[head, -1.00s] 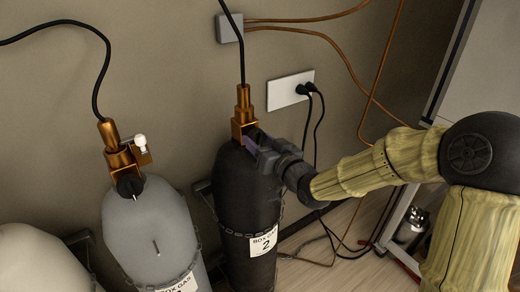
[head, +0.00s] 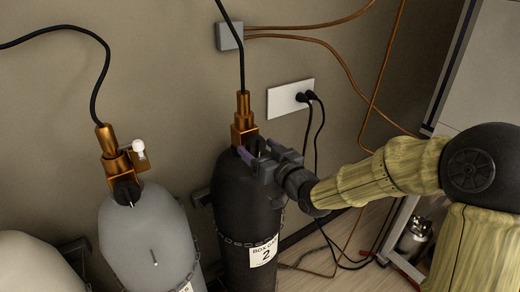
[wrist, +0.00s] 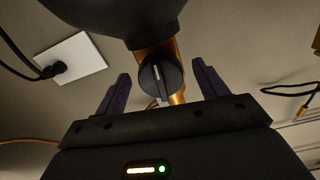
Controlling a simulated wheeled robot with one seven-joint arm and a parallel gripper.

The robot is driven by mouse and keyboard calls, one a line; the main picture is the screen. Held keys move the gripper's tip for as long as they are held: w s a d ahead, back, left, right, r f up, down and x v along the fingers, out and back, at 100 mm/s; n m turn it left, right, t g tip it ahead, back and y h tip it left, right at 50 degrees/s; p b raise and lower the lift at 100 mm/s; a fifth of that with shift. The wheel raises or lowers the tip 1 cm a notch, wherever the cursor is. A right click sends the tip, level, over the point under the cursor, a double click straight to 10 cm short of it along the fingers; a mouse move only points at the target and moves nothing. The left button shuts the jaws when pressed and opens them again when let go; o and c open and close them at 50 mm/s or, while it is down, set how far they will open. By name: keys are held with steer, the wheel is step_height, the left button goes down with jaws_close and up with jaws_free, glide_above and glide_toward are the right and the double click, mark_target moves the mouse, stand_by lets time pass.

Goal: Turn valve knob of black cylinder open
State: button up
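The black cylinder (head: 246,205), labelled 2, stands upright against the wall with a brass valve (head: 244,120) on top. Its black valve knob (wrist: 160,80) has a pale line on its face and shows in the wrist view; in the head view it is mostly hidden by my gripper. My gripper (head: 258,151) is at the knob from the right. Its two purple fingers are spread, one on each side of the knob, with gaps visible in the wrist view (wrist: 161,87). I cannot tell how deep the knob sits between them.
A grey cylinder (head: 150,235) with its own brass valve stands to the left, and a whitish one (head: 35,265) beyond it. A black hose rises from the valve. A wall socket (head: 290,97) with black cables is behind my arm. A chain crosses the cylinders.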

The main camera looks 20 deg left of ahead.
steer(key=b+v, duration=0.5)
steer(key=v, duration=1.2)
steer(key=shift+s, duration=0.2)
steer(key=shift+d, duration=0.1)
